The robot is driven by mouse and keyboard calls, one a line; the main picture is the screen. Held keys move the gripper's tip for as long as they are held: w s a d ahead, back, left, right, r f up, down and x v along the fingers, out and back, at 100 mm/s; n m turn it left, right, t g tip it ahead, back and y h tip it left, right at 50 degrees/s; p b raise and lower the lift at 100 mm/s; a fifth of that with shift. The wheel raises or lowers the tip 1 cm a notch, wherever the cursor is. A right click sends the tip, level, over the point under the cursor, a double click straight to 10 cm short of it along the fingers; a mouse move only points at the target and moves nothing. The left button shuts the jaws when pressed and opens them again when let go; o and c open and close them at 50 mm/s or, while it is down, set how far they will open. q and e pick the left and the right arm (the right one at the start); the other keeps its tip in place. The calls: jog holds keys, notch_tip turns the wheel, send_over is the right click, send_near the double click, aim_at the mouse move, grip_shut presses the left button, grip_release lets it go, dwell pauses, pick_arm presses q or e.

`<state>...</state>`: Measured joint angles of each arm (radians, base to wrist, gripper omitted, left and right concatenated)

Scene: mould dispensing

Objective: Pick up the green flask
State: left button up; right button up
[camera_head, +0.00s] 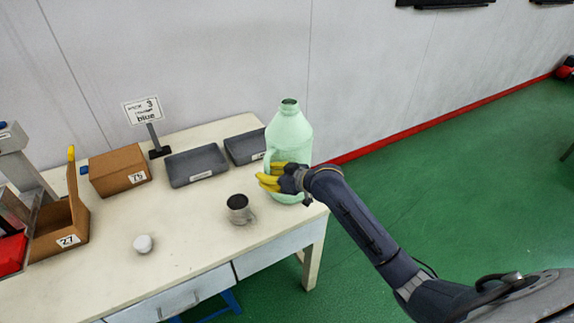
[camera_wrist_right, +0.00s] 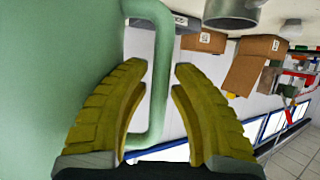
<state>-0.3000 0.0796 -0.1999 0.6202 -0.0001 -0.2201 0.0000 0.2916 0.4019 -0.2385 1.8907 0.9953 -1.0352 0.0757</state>
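The green flask (camera_head: 291,136) is a large pale green jug with a narrow open neck and a side handle. It stands upright at the right end of the table. My right gripper (camera_head: 268,181), with yellow fingers, is at the flask's handle side. In the right wrist view, the flask's body (camera_wrist_right: 60,70) fills the left. Its handle (camera_wrist_right: 161,80) passes between the two fingers of my right gripper (camera_wrist_right: 162,68). The fingers are apart, with a gap visible beside the handle. I do not see my left gripper.
On the table (camera_head: 190,225) stand a metal mug (camera_head: 239,212) near the flask, a small white round object (camera_head: 143,243), two grey trays (camera_head: 195,166) (camera_head: 245,147), cardboard boxes (camera_head: 120,170) and a sign (camera_head: 144,110). A wall is behind; the table's right edge is close to the flask.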

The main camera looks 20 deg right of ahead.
jog(key=shift+c, duration=0.3)
grip_shut()
jog(key=shift+r, duration=0.1)
jog(key=shift+r, duration=0.2)
